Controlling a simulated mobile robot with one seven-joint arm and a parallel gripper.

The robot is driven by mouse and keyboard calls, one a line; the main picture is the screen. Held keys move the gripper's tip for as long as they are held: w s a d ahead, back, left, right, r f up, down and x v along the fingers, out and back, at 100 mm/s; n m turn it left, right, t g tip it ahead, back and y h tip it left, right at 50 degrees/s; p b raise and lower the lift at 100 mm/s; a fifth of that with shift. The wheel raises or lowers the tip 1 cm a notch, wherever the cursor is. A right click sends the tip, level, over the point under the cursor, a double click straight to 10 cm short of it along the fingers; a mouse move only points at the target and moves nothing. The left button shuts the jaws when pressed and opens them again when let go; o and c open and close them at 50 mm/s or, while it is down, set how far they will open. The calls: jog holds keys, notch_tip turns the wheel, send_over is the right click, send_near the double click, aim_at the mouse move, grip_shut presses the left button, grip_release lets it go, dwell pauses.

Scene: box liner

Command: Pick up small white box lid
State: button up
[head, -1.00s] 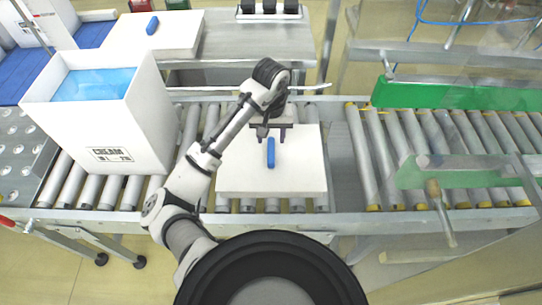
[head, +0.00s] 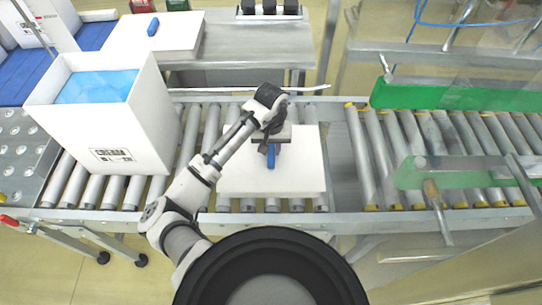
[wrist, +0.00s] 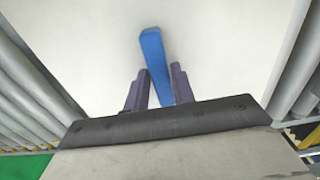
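The white box lid (head: 237,173) lies flat on the roller conveyor in front of me, with a blue handle (head: 271,158) standing out at its middle. In the wrist view the lid (wrist: 90,40) fills most of the picture and the blue handle (wrist: 153,52) runs down between the two purple fingers. My gripper (wrist: 156,88) is open, with one finger on each side of the handle and a gap showing at least on the left. In the head view my gripper (head: 271,146) is over the handle's far part and hides it. Whether the fingers touch the lid cannot be told.
A tall open white box (head: 125,129) with a blue liner (head: 97,87) stands on the rollers at the left. Another white lid with a blue handle (head: 153,27) lies on the back table (head: 232,48). Green rails (head: 450,95) flank the right conveyor.

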grip_shut()
jog(key=shift+r, duration=0.1)
